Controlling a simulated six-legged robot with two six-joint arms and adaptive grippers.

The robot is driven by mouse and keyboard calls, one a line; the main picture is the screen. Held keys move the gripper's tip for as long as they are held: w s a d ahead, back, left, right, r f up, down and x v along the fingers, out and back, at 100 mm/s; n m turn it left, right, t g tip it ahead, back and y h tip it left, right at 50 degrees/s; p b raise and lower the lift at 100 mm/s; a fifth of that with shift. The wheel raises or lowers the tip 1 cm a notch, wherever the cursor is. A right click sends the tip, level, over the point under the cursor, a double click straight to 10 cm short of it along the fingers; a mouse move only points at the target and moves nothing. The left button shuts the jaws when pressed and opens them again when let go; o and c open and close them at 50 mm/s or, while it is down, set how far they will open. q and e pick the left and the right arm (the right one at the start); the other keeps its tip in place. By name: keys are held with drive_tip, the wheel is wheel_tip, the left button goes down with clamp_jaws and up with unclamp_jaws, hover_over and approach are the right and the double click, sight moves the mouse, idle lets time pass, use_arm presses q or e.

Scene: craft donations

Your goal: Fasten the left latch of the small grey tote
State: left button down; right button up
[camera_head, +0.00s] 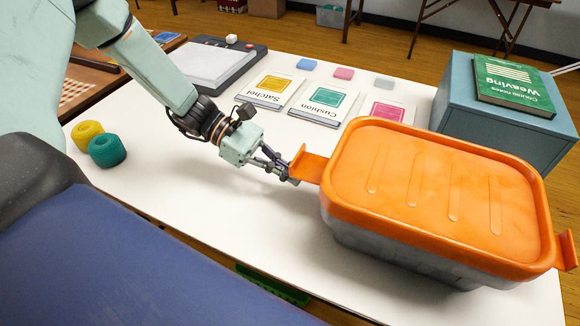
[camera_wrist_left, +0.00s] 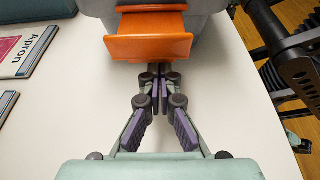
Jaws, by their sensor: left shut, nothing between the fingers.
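The small grey tote (camera_head: 400,250) stands on the white table with an orange lid (camera_head: 440,190) on it. Its left latch (camera_head: 309,165) is an orange flap that sticks outward from the lid's left end. The latch also shows in the left wrist view (camera_wrist_left: 148,40), above the fingertips. A right latch (camera_head: 567,250) sticks out at the other end. My left gripper (camera_head: 290,178) is shut and empty, with its fingertips at and partly below the left latch's outer edge. In the wrist view its fingertips (camera_wrist_left: 161,72) meet just under the flap; I cannot tell whether they touch it. My right gripper is not in view.
Yellow and teal yarn rolls (camera_head: 107,150) stand at the table's left. Pattern cards (camera_head: 325,100) and small coloured blocks lie behind my gripper. A blue-grey box (camera_head: 500,115) with a green book (camera_head: 513,82) stands behind the tote. The table's front left is clear.

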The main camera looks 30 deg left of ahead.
sight(296, 158)
use_arm(q)
drive_tip(key=r+y+p, duration=0.3)
drive_tip(key=p, duration=0.4)
drive_tip(key=r+y+p, duration=0.3)
drive_tip(key=y+p, duration=0.1)
drive_tip(key=p, duration=0.3)
drive_tip(key=d+r+y+p, duration=0.1)
drive_tip(key=r+y+p, duration=0.2)
drive_tip(key=p, duration=0.5)
drive_tip(key=shift+g+y, duration=0.3)
drive_tip(key=shift+y, duration=0.4)
drive_tip(key=shift+d+r+y+p, duration=0.2)
drive_tip(key=shift+y+p, duration=0.2)
drive_tip(key=shift+p, duration=0.3)
drive_tip(key=shift+d+r+p, duration=0.45)
drive_tip(key=shift+p, duration=0.3)
drive_tip(key=shift+w+d, duration=0.1)
drive_tip(key=shift+d, duration=0.15)
drive_tip(key=shift+a+r+p, duration=0.2)
drive_tip(key=shift+r+p, duration=0.3)
drive_tip(key=shift+r, duration=0.25)
drive_tip(key=shift+d, duration=0.1)
